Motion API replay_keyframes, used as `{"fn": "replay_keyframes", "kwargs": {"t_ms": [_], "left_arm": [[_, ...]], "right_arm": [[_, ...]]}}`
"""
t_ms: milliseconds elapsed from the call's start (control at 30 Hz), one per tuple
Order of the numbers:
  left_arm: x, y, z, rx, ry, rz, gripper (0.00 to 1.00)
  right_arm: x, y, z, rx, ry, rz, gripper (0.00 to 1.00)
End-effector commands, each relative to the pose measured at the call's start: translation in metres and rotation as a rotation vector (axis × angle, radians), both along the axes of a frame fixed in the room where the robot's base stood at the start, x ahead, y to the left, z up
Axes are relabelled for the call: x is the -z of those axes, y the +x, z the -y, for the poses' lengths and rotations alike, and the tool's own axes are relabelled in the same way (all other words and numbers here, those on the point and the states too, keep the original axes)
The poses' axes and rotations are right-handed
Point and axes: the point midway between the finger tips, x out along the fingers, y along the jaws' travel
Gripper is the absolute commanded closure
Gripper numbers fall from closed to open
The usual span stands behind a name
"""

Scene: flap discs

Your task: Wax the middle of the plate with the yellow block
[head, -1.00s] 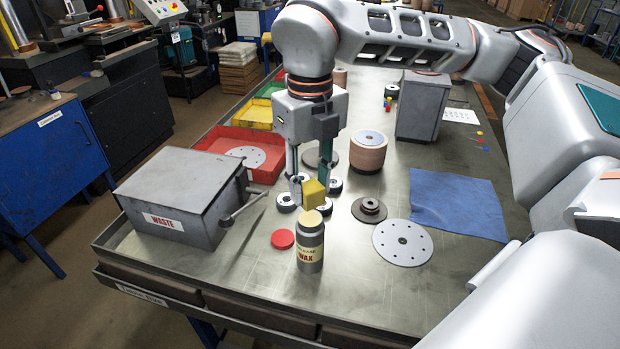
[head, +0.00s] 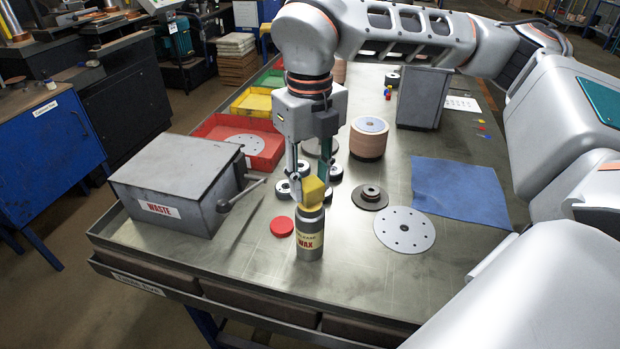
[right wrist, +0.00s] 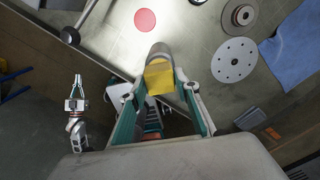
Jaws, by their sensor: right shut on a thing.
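My right gripper (head: 312,194) is shut on the yellow block (head: 314,191). The block also shows between the fingers in the right wrist view (right wrist: 158,78). It is at the open mouth of the grey wax jar (head: 309,240); I cannot tell whether it touches. The jar stands upright. Its red lid (head: 282,227) lies beside it. A pale round plate with holes (head: 404,230) lies flat on the table, right of the jar. A similar plate (head: 244,144) lies in the red tray. My left gripper (right wrist: 77,88) shows small in the right wrist view; its opening is unclear.
The grey waste box (head: 170,195) with a side lever stands left of the jar. Several black-and-white round pads (head: 283,190), a dark flanged disc (head: 370,198), a disc stack (head: 369,142) and a blue cloth (head: 460,190) lie around. The table's front right is clear.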

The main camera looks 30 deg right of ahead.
Motion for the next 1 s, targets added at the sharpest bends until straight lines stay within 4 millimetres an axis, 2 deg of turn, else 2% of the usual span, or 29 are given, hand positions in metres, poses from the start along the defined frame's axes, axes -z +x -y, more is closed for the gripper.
{"fn": "replay_keyframes", "kwargs": {"t_ms": [1000], "left_arm": [[0.0061,-0.0003,-0.0002,0.0,0.0,-0.001,1.0]], "right_arm": [[0.0101,0.0,0.0,0.0,0.0,0.0,0.94]]}}
